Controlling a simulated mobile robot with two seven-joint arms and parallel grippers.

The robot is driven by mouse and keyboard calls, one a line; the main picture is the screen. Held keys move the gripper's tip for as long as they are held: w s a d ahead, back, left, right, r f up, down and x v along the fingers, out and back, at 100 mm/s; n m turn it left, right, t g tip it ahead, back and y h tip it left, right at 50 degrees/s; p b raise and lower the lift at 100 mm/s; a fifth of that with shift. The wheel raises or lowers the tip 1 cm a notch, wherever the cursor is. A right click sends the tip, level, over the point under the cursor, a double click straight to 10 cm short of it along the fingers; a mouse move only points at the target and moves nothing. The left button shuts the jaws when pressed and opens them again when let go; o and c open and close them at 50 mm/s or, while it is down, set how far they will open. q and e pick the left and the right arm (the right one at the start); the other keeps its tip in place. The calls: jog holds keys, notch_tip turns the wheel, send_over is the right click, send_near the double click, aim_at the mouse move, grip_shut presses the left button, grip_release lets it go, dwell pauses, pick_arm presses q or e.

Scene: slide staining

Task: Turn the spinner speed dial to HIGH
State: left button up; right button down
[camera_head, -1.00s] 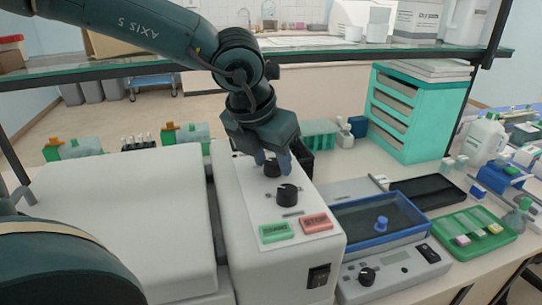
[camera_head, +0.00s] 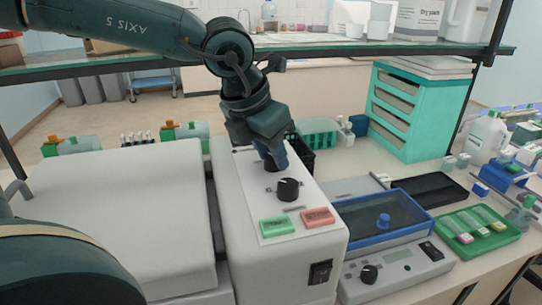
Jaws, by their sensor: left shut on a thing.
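The spinner (camera_head: 288,270) is a white box with a control panel on top. On the panel are a near black dial (camera_head: 288,189), a green button (camera_head: 277,226) and a red button (camera_head: 317,217). A second black dial (camera_head: 269,166) sits farther back, mostly hidden by my left gripper. My left gripper (camera_head: 275,163) points down over this far dial and is shut on it. The dial's pointer and the speed markings are too small or hidden to read. My right gripper is not in view.
A blue-rimmed device (camera_head: 378,241) with its own dial (camera_head: 369,274) stands right of the spinner. A dark tray (camera_head: 428,190) and a green slide tray (camera_head: 478,233) lie beyond it. A teal drawer unit (camera_head: 418,110) stands behind. A glass shelf (camera_head: 340,55) crosses above the bench.

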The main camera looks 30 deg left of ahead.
pick_arm(q)
jog(key=m+h, duration=0.1)
jog(key=m, duration=0.1)
jog(key=shift+m+b, duration=0.3)
jog(key=shift+m, duration=0.1)
jog(key=m, duration=0.1)
jog(key=m+g+h, duration=0.1)
jog(key=m, duration=0.1)
jog(key=shift+w+a+m, duration=0.1)
jog(key=shift+a+m, duration=0.05)
jog(key=shift+m, duration=0.15)
jog(key=m+g+h, duration=0.1)
jog(key=m, duration=0.2)
jog(key=shift+w+p, duration=0.1)
jog(key=shift+p, duration=0.25)
jog(key=shift+m+g+h, duration=0.3)
jog(key=shift+m+g, duration=0.4)
jog(key=shift+m, duration=1.1)
jog(key=o, duration=1)
jog(key=shift+c, duration=0.2)
jog(key=w+v, duration=0.1)
jog(key=v, duration=1.2)
jog(key=shift+s, duration=0.35)
